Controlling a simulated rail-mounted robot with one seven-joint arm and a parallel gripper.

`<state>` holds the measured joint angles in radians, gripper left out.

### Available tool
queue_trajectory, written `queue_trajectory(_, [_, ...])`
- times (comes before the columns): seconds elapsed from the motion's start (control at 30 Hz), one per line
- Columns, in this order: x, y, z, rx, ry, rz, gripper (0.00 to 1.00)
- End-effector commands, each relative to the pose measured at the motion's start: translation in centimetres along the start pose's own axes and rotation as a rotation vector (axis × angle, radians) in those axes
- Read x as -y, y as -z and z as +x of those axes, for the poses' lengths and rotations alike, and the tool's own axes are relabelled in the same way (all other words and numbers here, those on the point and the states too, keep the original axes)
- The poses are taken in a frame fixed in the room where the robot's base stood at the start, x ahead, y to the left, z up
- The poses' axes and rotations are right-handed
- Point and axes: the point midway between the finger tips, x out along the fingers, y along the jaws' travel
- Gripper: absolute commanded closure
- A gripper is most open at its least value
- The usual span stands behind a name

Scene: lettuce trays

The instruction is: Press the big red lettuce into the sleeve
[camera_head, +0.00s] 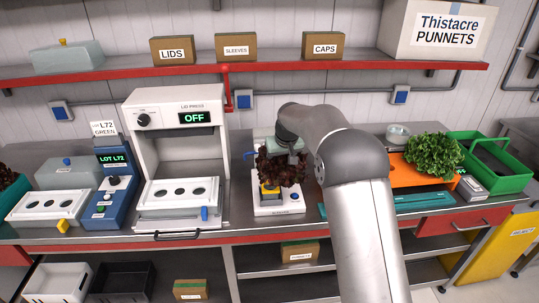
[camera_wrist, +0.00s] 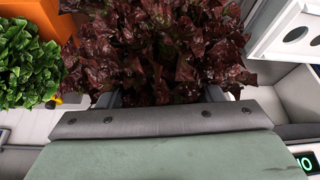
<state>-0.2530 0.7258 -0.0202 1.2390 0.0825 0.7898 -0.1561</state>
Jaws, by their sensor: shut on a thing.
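The big red lettuce (camera_head: 284,168) has dark red frilly leaves. It also fills the top middle of the wrist view (camera_wrist: 165,45). My gripper (camera_head: 287,150) is at the lettuce, over the white sleeve stand (camera_head: 279,207) on the bench, and is shut on the lettuce. In the wrist view my gripper (camera_wrist: 165,95) has the leaves between and beyond its fingers, which mostly hide the fingertips. A yellow part (camera_head: 269,189) shows on the stand just below the leaves. The sleeve itself and the lettuce's base are hidden, so I cannot tell how far in it is.
The lid press (camera_head: 178,110), reading OFF, stands left of the stand. A green lettuce (camera_head: 434,156) sits at the orange board (camera_head: 395,172) on the right, near a green crate (camera_head: 515,180). A red shelf (camera_head: 270,67) with boxes runs above. A teal strip (camera_head: 425,200) lies along the bench front.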

Motion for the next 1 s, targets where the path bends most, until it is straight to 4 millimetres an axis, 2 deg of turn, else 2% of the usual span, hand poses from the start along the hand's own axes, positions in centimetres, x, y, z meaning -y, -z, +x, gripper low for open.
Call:
queue_trajectory(0.03, [1.0,1.2,0.0,-0.005,0.007,-0.02,0.68])
queue_trajectory(0.1, [1.9,2.2,-0.2,-0.003,0.013,-0.038,0.68])
queue_trajectory(0.27, [2.8,3.0,-0.4,-0.002,0.019,-0.056,0.68])
queue_trajectory(0.47, [2.8,2.7,0.4,-0.001,0.019,-0.056,0.68])
queue_trajectory(1.0, [2.7,0.6,5.3,-0.003,0.019,-0.054,0.68])
